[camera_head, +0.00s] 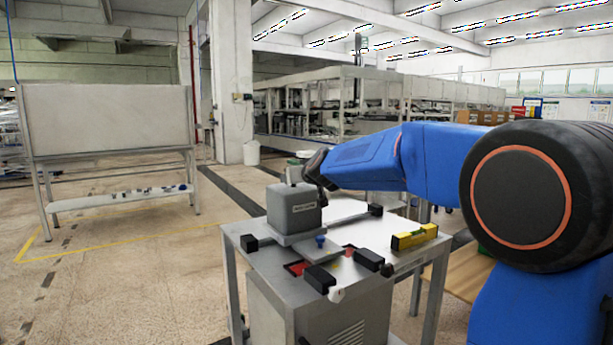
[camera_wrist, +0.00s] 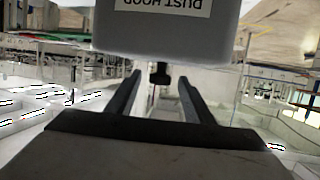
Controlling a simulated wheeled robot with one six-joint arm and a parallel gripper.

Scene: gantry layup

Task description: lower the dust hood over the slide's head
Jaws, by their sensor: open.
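The dust hood (camera_head: 292,210) is a grey box with a small label on its front. It stands upright at the back left of a metal bench, and its lower edge appears to meet the grey slide parts there. The slide's head is not visible; I cannot tell whether it is inside the hood. In the wrist view the hood (camera_wrist: 180,30) fills the top, its label upside down. A black knob (camera_wrist: 160,74) shows just below it, between my fingertips in the picture. My gripper (camera_head: 318,172) is open at the hood's top right, with nothing clasped between its fingers.
The bench top (camera_head: 345,212) carries several black blocks, a blue knob (camera_head: 320,240), red patches and a yellow level (camera_head: 414,236) at the right. A white board (camera_head: 108,118) on a stand is at the left. The floor between is open.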

